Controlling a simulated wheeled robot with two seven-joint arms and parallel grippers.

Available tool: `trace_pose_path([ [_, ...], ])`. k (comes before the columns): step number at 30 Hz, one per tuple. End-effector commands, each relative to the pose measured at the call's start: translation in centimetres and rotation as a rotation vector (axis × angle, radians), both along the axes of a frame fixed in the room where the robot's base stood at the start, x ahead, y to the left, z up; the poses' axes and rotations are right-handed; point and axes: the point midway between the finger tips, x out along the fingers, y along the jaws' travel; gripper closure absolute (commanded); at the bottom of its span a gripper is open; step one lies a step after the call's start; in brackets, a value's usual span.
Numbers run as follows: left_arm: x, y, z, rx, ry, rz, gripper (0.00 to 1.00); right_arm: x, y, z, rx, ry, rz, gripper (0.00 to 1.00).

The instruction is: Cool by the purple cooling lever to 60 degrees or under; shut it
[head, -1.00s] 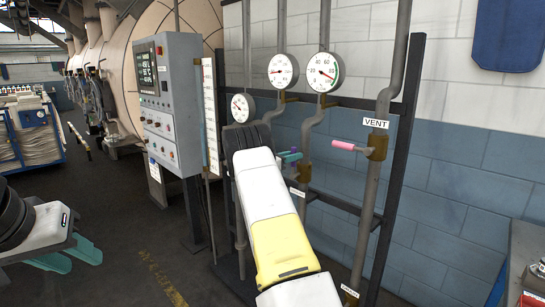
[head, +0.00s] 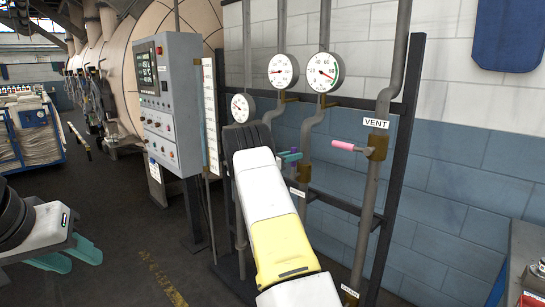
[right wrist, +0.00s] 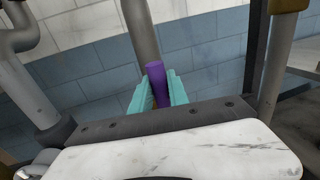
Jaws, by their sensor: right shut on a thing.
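The purple cooling lever (right wrist: 156,72) stands between the two teal fingers of my right gripper (right wrist: 158,92) in the right wrist view. My right gripper is shut on it. In the head view, my right gripper (head: 291,157) shows beyond my right forearm, with a small part of the purple lever at its fingers; most of the lever is hidden. The control panel display (head: 146,68) is lit at the left, but its digits are too small to read surely. My left gripper (head: 68,257) is at the lower left, fingers apart and empty.
Three round gauges (head: 283,70) sit on the pipework. A pink lever (head: 343,145) labelled VENT is on the pipe to the right. A dark upright frame post (head: 400,160) stands close by. A bench (head: 525,265) is at the right edge.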

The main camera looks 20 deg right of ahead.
Motion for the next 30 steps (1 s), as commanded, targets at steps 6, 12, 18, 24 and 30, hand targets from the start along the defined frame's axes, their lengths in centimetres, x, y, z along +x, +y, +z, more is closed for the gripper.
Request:
trace_pose_path([
  [6,0.0,0.0,0.0,0.0,0.0,0.0,0.64,0.0,0.1,0.0,0.0,0.0,0.001,1.0],
  [12,0.0,0.0,0.0,0.0,0.0,0.0,0.64,-0.1,0.0,0.0,0.005,-0.012,0.002,1.0],
  [18,0.0,0.0,0.0,0.0,0.0,0.0,0.64,-0.7,-0.3,0.0,0.031,-0.076,0.001,1.0],
  [24,0.0,0.0,0.0,0.0,0.0,0.0,0.64,-1.8,-0.6,-0.2,0.087,-0.208,0.001,1.0],
  [30,0.0,0.0,0.0,0.0,0.0,0.0,0.64,-2.8,-1.1,-0.8,0.16,-0.379,0.001,1.0],
])
